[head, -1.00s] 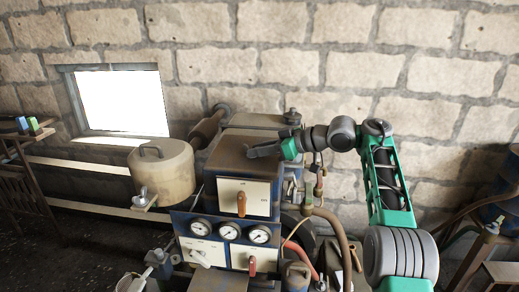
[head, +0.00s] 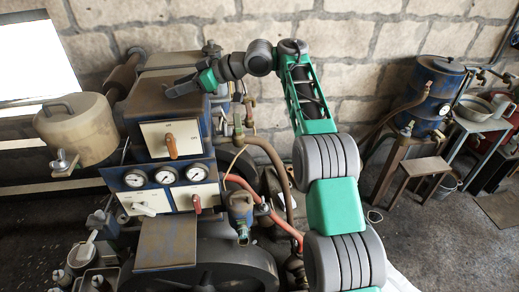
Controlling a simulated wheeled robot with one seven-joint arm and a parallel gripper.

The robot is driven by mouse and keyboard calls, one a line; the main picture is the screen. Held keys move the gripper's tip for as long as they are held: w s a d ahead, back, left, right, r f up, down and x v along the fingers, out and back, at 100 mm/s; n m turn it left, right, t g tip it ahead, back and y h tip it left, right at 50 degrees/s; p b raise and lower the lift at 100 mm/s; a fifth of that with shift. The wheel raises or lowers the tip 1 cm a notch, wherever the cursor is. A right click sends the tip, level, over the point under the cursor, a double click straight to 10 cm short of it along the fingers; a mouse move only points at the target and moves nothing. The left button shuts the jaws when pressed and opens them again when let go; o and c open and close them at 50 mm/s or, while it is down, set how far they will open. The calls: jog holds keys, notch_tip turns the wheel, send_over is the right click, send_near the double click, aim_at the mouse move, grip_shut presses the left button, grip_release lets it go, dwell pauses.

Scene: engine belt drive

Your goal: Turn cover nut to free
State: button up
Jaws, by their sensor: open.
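My gripper (head: 180,87) is at the end of my green and grey arm, low over the top of the brown, rusty engine housing (head: 150,102). It is open, with dark jaws pointing left. I cannot tell whether it touches the housing, and nothing shows held in it. No cover nut can be made out for certain. A pale wing-shaped fitting (head: 63,161) sits at the lower front of the beige tank (head: 77,130), to the left of and apart from my gripper. Whatever lies behind the housing and under my wrist is hidden.
Below the housing are a panel with an orange lever (head: 171,146), several gauges (head: 166,176) and a red lever (head: 197,204). Hoses and a flywheel (head: 215,265) lie lower. A blue drum (head: 432,97) and small tables stand right. The stone wall is close behind.

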jog(key=shift+s+a+r+m+t, duration=0.1)
jog(key=shift+a+r+m+t, duration=0.05)
jog(key=shift+r+m+t, duration=0.2)
jog(key=shift+s+f+m+t, duration=0.3)
jog(key=shift+f+m+t, duration=0.05)
jog(key=shift+f+t, duration=0.1)
jog(key=b+v, duration=0.1)
jog(key=v, duration=0.3)
jog(key=b+v, duration=0.1)
jog(key=v, duration=0.3)
jog(key=shift+w+f, duration=0.1)
jog(key=shift+w, duration=0.15)
jog(key=s+d+f+m+h+b, duration=0.1)
jog(key=s+d+f+m+h, duration=0.4)
jog(key=s+d+f, duration=0.3)
jog(key=s+d+f+m+t+h, duration=0.1)
jog(key=s+d+f+m+h, duration=0.5)
jog(key=s+d, duration=0.5)
notch_tip(320, 180, down, 2)
jog(key=shift+s+f+m+b, duration=0.1)
jog(key=shift+s+m+b, duration=0.3)
jog(key=shift+s, duration=0.4)
